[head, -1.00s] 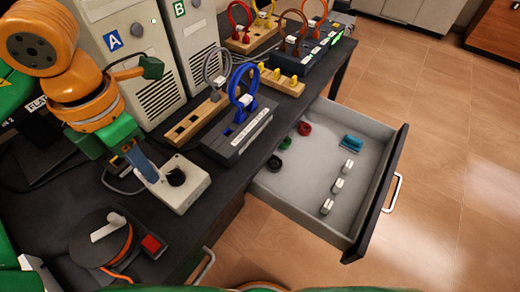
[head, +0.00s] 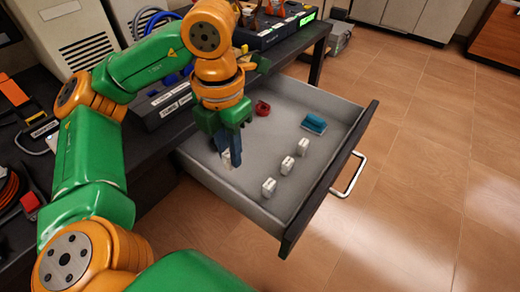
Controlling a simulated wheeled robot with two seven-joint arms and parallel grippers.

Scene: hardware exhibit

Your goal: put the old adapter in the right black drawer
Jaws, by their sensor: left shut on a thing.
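My left gripper (head: 232,152) is over the open drawer, pointing down. It is shut on a small white piece, the old adapter (head: 226,158), which shows only partly beside the fingers. I cannot tell whether the adapter touches the drawer floor. The right black drawer (head: 330,195) is pulled out, with a black front, a silver handle and a grey inside. My right gripper is not in view.
The black desk (head: 150,150) edge lies left of the drawer.

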